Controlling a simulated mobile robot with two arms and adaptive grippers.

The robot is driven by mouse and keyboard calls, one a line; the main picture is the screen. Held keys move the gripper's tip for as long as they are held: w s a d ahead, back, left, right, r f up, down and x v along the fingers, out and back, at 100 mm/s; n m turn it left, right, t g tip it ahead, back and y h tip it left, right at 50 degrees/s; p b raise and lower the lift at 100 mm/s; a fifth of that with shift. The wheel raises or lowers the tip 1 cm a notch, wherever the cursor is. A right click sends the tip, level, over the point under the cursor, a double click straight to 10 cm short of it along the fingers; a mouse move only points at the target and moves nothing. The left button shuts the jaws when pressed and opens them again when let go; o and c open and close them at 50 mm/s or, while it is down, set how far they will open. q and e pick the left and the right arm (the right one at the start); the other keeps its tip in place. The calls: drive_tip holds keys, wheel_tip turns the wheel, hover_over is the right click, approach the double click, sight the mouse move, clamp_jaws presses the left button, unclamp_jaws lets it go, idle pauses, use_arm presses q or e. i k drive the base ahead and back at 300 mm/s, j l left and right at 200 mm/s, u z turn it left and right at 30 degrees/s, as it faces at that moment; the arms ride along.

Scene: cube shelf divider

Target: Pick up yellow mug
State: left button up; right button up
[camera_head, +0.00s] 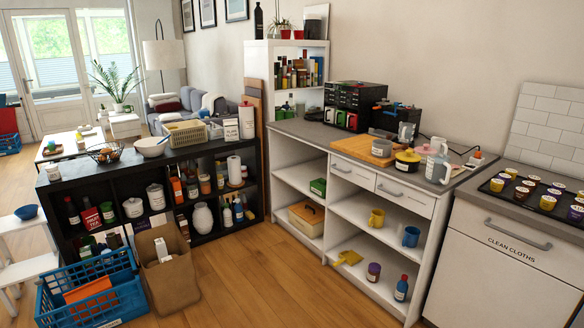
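The yellow mug (377,217) stands upright on the middle shelf of the white open unit, under the two drawers. A blue mug (410,237) stands on the same shelf to its right, with a gap between them. Neither of my grippers shows in the head view, so I cannot see whether they are open or shut.
A yellow cloth (348,257), a purple jar (373,272) and a blue bottle (401,288) are on the shelf below. The worktop (312,130) above carries several items. A blue crate (130,302) and a brown bin (172,285) stand left. The wooden floor (270,285) in front is clear.

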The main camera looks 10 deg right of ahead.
sight(378, 217)
drive_tip(key=i+z, duration=0.1)
drive_tip(key=i, duration=0.7)
drive_tip(key=i+j, duration=0.1)
drive_tip(key=i, duration=0.7)
drive_tip(key=i+z, duration=0.15)
drive_tip(key=i, duration=0.65)
